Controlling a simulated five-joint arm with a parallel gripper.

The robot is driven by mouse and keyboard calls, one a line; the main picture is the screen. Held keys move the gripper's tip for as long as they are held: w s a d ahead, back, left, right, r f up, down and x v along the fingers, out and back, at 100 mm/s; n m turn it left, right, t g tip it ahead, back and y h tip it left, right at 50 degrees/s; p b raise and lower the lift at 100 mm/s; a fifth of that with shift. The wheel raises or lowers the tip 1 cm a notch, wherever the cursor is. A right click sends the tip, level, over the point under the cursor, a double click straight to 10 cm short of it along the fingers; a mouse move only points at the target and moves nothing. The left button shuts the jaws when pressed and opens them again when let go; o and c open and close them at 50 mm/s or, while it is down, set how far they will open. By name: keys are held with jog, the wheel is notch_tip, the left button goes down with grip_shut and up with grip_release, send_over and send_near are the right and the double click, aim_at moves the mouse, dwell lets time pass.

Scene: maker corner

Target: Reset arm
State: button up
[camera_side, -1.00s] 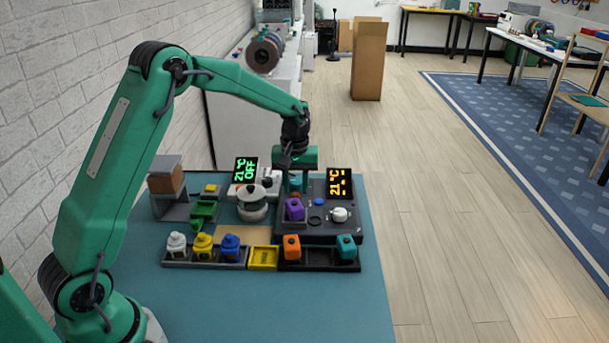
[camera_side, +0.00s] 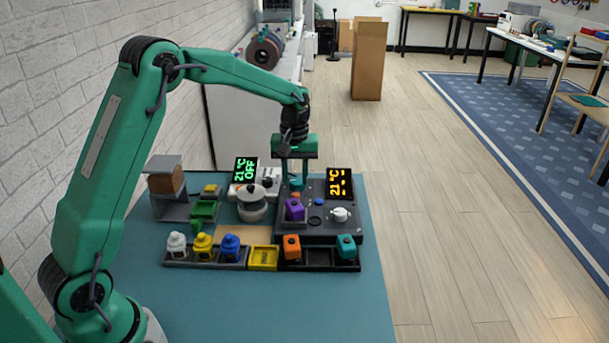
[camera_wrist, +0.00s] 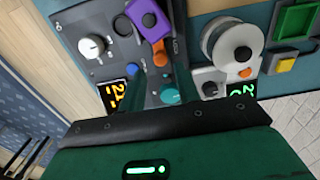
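My gripper (camera_side: 295,172) hangs over the back of the dark control panel (camera_side: 331,233) in the side view, fingers pointing down. Its two teal fingers stand apart, with nothing held between them. In the wrist view my gripper (camera_wrist: 158,82) has its fingers over the panel, with an orange part (camera_wrist: 160,53) and a teal knob (camera_wrist: 170,96) showing near them. A purple block (camera_side: 294,209) sits on the panel just in front of the gripper; it also shows in the wrist view (camera_wrist: 148,18). Whether the fingertips touch anything is unclear.
A front rack holds several coloured pieces, including an orange block (camera_side: 291,246) and a teal block (camera_side: 346,247). The near blue table (camera_side: 270,305) is clear.

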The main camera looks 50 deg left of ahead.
jog(key=shift+s+d+r, duration=0.15)
jog(key=shift+s+r, duration=0.15)
jog(key=shift+r, duration=0.25)
jog(key=s+d+r+m+t, duration=0.3)
jog(key=s+d+r+m, duration=0.1)
jog(key=s+r, duration=0.8)
jog(key=s+d+m+t, duration=0.2)
jog(key=s+m, duration=0.3)
jog(key=s, duration=1.1)
jog(key=shift+s+d+t, duration=0.15)
jog(key=shift+d+t, duration=0.15)
jog(key=shift+d, duration=0.3)
